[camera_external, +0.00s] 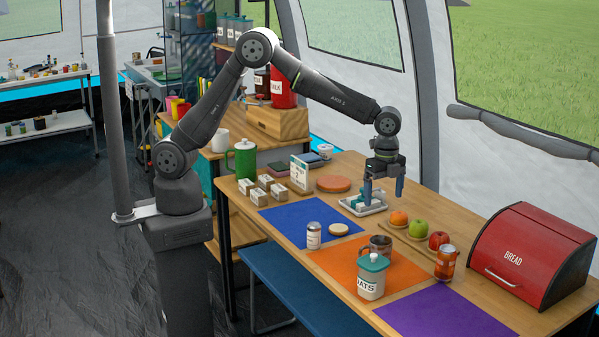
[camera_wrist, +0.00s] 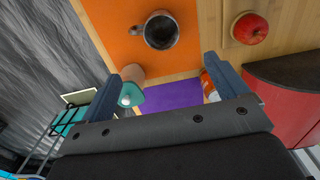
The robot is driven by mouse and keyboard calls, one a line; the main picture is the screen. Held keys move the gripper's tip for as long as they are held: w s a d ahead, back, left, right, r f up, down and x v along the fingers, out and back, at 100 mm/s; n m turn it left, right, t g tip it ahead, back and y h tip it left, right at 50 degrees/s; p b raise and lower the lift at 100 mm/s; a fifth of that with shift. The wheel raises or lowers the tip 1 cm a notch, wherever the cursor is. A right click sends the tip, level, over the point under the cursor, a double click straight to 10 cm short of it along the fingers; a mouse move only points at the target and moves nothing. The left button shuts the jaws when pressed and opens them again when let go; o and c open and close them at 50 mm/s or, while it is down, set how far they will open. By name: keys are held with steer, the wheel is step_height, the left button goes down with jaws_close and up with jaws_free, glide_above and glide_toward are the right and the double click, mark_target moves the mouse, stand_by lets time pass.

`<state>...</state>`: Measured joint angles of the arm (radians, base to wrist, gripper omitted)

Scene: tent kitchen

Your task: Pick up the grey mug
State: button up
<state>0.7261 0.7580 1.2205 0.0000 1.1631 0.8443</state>
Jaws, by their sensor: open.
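The grey mug (camera_external: 381,245) stands upright on the orange mat (camera_external: 335,262), just behind the oats jar, which hides part of it. My gripper (camera_external: 383,190) points down above the table, higher than the mug and further back in the external view. Its two blue-grey fingers are spread and empty. In the wrist view the mug lies beyond the fingertips (camera_wrist: 168,68), apart from them.
The oats jar (camera_external: 371,283) with a teal lid stands close to the mug. A white tray (camera_external: 347,208) is near my gripper. A red bread box (camera_external: 530,255) stands far right.

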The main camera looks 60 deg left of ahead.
mark_target(381, 247)
steer(key=s+a+f+n+t+h, duration=0.2)
steer(key=a+n+h, duration=0.2)
steer(key=a+n, duration=0.15)
steer(key=x, duration=1.7)
steer(key=shift+s+f, duration=0.2)
steer(key=shift+s, duration=0.05)
steer(key=c, duration=1.1)
